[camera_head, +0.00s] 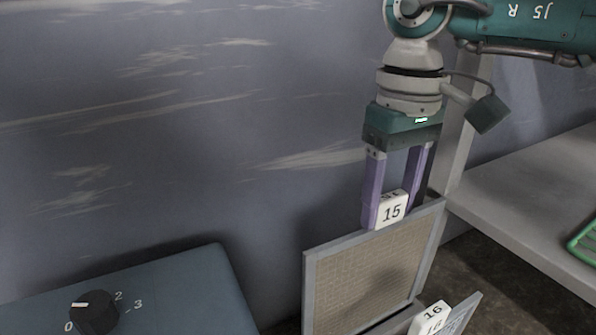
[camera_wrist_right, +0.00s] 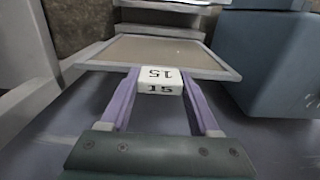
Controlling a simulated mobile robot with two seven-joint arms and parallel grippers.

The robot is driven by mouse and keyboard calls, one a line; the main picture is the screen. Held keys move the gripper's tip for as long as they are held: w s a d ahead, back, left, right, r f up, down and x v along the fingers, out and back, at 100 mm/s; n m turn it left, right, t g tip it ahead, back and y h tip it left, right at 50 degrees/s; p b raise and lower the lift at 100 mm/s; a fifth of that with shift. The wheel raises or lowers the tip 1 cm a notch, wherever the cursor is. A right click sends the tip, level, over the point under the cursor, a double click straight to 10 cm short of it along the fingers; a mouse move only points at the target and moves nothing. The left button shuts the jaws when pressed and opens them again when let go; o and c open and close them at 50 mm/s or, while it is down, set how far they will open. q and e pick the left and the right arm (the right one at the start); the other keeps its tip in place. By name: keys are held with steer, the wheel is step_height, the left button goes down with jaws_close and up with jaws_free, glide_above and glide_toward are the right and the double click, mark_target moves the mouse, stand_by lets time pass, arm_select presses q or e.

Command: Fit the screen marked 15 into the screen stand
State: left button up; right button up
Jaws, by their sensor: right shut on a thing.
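The screen marked 15 (camera_head: 360,275) is a mesh panel in a grey frame with a white block (camera_head: 392,208) on its top edge that reads 15. My right gripper (camera_head: 393,213) is shut on that block, with one purple finger on each side. The screen hangs upright below the gripper. In the right wrist view the block (camera_wrist_right: 160,80) sits between the fingertips, with the panel (camera_wrist_right: 160,52) beyond it. A screen marked 16 (camera_head: 432,318) is at the bottom edge, partly cut off. I cannot tell where the screen's lower edge rests. My left gripper is out of view.
A blue box (camera_head: 170,295) with a black dial stands at the lower left. A pale shelf (camera_head: 520,215) is at the right, with a green item (camera_head: 583,243) at its edge. A pale post (camera_head: 455,150) stands close behind the right gripper. A blue-grey wall is behind.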

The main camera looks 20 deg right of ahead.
step_height(320, 180, down, 8)
steer(key=b, duration=0.6)
stand_by(4.7)
steer(key=shift+f+b, duration=0.55)
steer(key=shift+f, duration=0.6)
stand_by(0.6)
steer(key=o, duration=1.5)
